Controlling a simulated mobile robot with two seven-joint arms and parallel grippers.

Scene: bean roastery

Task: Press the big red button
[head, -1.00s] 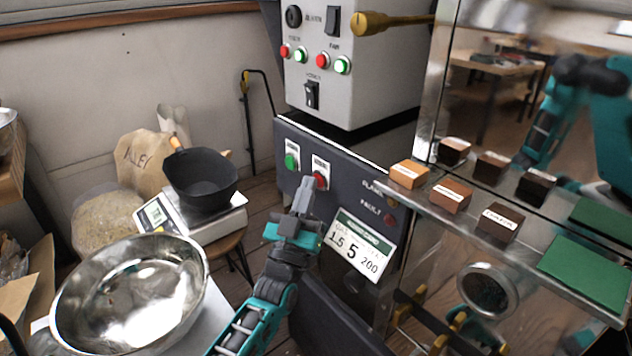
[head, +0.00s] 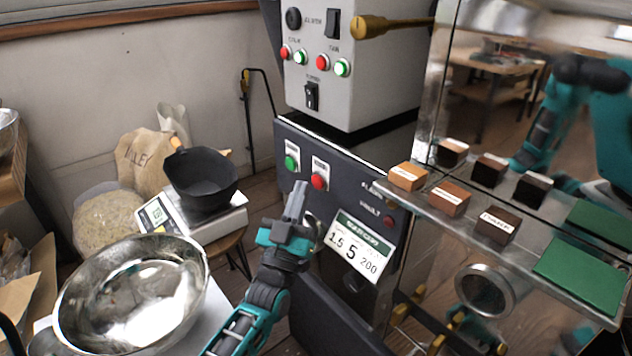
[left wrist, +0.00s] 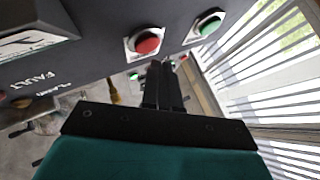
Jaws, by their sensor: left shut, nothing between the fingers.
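The big red button (head: 319,182) sits on a pale square plate on the dark front panel, right of a green button (head: 291,163). My left gripper (head: 299,186) is shut and empty, just left of and below the red button in the head view, and does not cover it. In the left wrist view the red button (left wrist: 146,42) shows clearly, with the fingertips of my left gripper (left wrist: 162,64) close below and to its right. They look apart from the button. My right gripper is not in view.
The grey control box (head: 350,60) above carries smaller red and green buttons. A number card (head: 352,248) is on the panel. A metal shelf (head: 470,236) with small blocks juts out right. A scale with a black pan (head: 200,180) and a steel bowl (head: 130,295) stand left.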

